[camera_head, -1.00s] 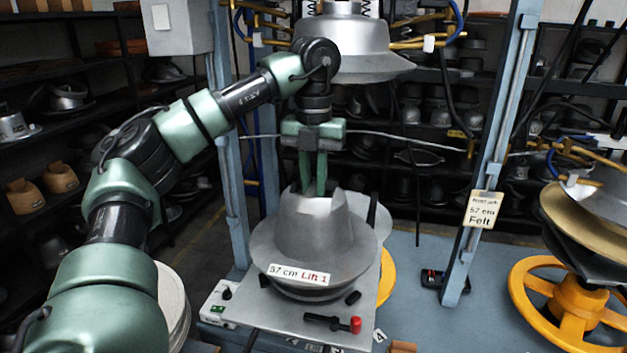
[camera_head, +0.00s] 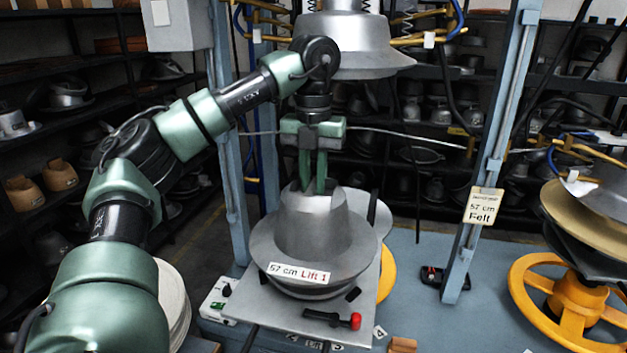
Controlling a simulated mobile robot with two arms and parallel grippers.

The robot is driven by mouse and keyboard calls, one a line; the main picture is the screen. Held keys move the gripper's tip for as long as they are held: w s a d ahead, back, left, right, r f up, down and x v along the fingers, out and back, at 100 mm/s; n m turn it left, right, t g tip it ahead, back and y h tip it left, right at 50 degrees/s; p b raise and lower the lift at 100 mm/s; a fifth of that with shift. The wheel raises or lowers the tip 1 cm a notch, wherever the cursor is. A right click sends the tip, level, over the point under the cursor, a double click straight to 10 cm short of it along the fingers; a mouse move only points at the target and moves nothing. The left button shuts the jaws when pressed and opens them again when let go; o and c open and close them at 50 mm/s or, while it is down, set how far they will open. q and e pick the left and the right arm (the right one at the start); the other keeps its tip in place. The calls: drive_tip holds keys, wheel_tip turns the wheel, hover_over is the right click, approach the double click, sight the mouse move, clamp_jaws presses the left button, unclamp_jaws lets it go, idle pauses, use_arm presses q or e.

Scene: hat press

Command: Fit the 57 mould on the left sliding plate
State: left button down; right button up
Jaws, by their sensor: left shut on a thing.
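The 57 mould (camera_head: 312,235) is a grey metal hat shape with a wide brim and a label reading "57 cm Lift 1". It is upright over the left sliding plate (camera_head: 250,309), a flat grey plate at the front of the press. Whether its underside touches the plate or sits slightly above it, I cannot tell. My left gripper (camera_head: 313,188) comes down from above with its green fingers at the top of the mould's crown, shut on it; the fingertips are partly hidden by the crown. My right gripper is not in view.
A red-knobbed handle (camera_head: 333,319) lies at the plate's front. A yellow handwheel (camera_head: 570,305) stands right.

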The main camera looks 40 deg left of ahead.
use_arm(q)
drive_tip(key=shift+f+b, duration=0.45)
drive_tip(key=shift+f, duration=0.1)
idle(0.5)
drive_tip(key=c, duration=1.3)
unclamp_jaws()
drive_tip(key=shift+s+d, duration=0.1)
drive_tip(key=shift+d, duration=0.05)
drive_tip(key=shift+f, duration=0.1)
drive_tip(key=shift+r, duration=0.3)
wheel_tip(320, 180, up, 8)
drive_tip(key=shift+f+p, duration=0.25)
drive_tip(key=shift+p, duration=0.6)
